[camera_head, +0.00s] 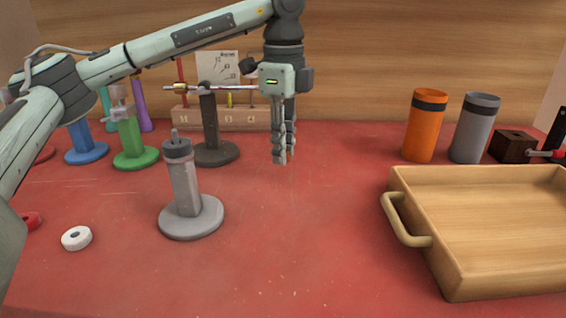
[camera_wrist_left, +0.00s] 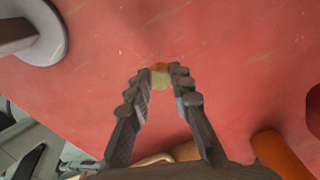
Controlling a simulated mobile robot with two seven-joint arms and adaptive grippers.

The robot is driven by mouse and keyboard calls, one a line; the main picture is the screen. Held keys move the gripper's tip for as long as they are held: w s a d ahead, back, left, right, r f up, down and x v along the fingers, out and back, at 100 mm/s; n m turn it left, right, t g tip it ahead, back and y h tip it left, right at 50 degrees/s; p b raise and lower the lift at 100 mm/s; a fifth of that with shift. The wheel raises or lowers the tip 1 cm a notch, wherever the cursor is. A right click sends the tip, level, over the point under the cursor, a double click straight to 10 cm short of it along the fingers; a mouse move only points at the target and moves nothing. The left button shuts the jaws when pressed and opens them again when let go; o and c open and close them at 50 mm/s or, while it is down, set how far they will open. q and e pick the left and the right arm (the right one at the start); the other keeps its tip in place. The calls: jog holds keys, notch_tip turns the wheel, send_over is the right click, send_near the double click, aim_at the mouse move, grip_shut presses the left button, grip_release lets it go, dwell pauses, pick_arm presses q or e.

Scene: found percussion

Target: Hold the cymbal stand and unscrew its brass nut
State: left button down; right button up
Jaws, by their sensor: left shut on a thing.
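A grey stand (camera_head: 186,190) with a round base and a short bare stud on its dark top stands upright at the left middle; I take it for the cymbal stand. Its base also shows at the top left of the left wrist view (camera_wrist_left: 42,48). My left gripper (camera_head: 280,160) points down above the table, right of the stand and apart from it. In the left wrist view its fingers are closed on a small yellowish piece (camera_wrist_left: 160,80), which looks like the brass nut. The fingers hide the piece in the head view.
A wooden tray (camera_head: 448,270) with a handle fills the right front. Orange (camera_head: 424,130) and grey (camera_head: 472,135) cylinders stand behind it. Blue (camera_head: 86,150), green (camera_head: 133,155) and dark (camera_head: 211,135) stands are behind left. A white ring (camera_head: 76,238) lies front left. The table's centre is clear.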

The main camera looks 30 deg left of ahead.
aim_at(283, 179)
pick_arm(q)
notch_tip(283, 179, down, 4)
jog(key=shift+r, duration=0.25)
jog(key=shift+f, duration=0.15)
pick_arm(e)
jog(key=shift+s+f, duration=0.1)
jog(key=shift+f, duration=0.15)
pick_arm(q)
jog(key=shift+f, duration=0.15)
pick_arm(e)
jog(key=shift+f, duration=0.1)
pick_arm(q)
jog(key=c, duration=1.3)
grip_release()
jog(key=shift+c, duration=0.2)
pick_arm(e)
jog(key=shift+r, duration=0.5)
pick_arm(q)
notch_tip(283, 179, up, 12)
jog(key=shift+f, duration=0.1)
jog(key=shift+r, duration=0.25)
pick_arm(e)
jog(key=shift+w+f, duration=0.3)
jog(key=shift+f, duration=0.4)
